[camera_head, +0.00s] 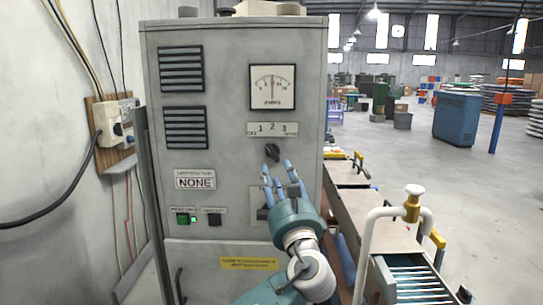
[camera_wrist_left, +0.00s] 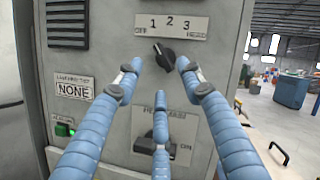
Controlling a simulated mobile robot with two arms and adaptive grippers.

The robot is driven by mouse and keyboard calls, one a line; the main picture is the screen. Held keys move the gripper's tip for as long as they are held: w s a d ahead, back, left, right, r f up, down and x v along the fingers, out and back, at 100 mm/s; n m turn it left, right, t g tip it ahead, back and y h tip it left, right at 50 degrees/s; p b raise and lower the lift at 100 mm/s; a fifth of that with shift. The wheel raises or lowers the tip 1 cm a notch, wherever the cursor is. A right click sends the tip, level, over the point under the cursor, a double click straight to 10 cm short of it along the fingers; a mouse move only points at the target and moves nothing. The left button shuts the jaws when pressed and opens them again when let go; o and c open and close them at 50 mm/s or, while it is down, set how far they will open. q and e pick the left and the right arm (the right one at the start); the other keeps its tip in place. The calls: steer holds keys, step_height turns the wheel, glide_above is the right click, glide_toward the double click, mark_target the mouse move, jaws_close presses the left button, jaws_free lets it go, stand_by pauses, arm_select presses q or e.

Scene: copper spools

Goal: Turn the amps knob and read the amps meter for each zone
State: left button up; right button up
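The amps meter (camera_head: 272,87) is a white square dial on the upper right of a grey cabinet (camera_head: 225,130). Its red needle stands nearly upright near mid-scale; the numbers are too small to read surely. The black amps knob (camera_head: 272,151) sits under a plate (camera_head: 272,129) marked OFF, 1, 2, 3. In the left wrist view the knob (camera_wrist_left: 164,56) is tilted, its upper end leaning left toward 1. My left gripper (camera_head: 279,172) is open and empty just below the knob, its blue fingers spread, apparently not touching it. My right gripper is out of view.
Below the knob, a black switch (camera_wrist_left: 150,143) is partly behind my fingers. A lit green button (camera_head: 183,218) and a label reading NONE (camera_head: 195,183) are lower left. A wall with cables is left. A bench with white pipe (camera_head: 370,230) is right.

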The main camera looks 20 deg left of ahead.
mark_target(270, 154)
arm_select(q)
steer(key=p+x, duration=0.2)
steer(key=x, duration=0.4)
steer(key=shift+a+r, duration=0.1)
steer(key=shift+r, duration=0.15)
steer(key=shift+w+a, duration=0.35)
steer(key=shift+w, duration=0.35)
jaws_close()
